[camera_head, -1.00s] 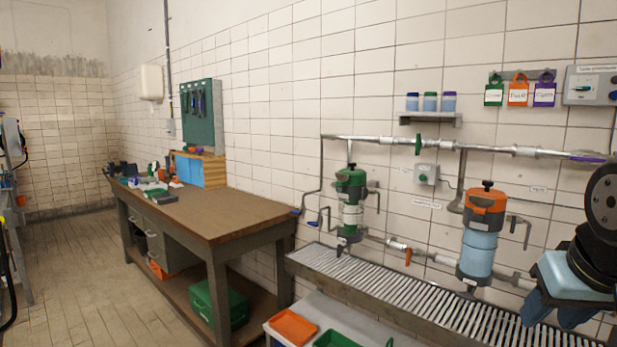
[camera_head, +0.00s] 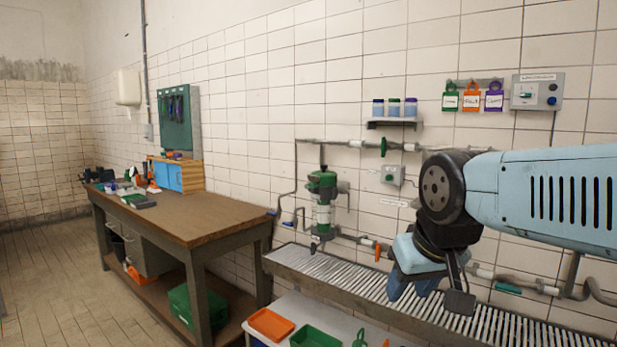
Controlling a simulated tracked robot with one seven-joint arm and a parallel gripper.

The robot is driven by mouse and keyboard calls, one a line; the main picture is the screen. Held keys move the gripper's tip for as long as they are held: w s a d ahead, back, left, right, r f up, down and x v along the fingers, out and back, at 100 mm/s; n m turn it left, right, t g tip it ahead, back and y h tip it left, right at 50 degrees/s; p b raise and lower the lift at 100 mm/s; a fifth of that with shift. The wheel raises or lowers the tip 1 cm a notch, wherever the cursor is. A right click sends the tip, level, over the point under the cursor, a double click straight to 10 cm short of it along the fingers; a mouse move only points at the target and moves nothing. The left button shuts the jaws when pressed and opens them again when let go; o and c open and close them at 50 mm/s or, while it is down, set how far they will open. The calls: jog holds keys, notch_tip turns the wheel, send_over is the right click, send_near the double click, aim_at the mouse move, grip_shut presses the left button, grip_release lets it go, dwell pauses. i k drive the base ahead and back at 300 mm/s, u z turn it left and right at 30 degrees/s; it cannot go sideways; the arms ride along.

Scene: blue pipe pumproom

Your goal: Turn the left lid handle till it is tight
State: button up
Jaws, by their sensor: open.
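The left filter housing (camera_head: 322,205) has a green lid (camera_head: 322,183) and a clear body with a green band. It hangs upright on the wall pipe. A small dark handle shows on top of the lid; its exact angle is too small to tell. My gripper (camera_head: 412,290) is to the right of this housing and lower, pointing down over the grating. It is open and apart from the lid, with nothing seen between its fingers. The orange-lidded housing on the right is hidden behind my arm.
A slatted grating (camera_head: 350,285) runs below the pipes. A grey switch box (camera_head: 393,175) is on the wall right of the housing. An orange valve lever (camera_head: 377,252) sits low on the pipe.

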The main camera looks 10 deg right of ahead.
aim_at(314, 179)
jog(key=u, duration=0.3)
jog(key=i, duration=1.45)
jog(key=z, duration=0.4)
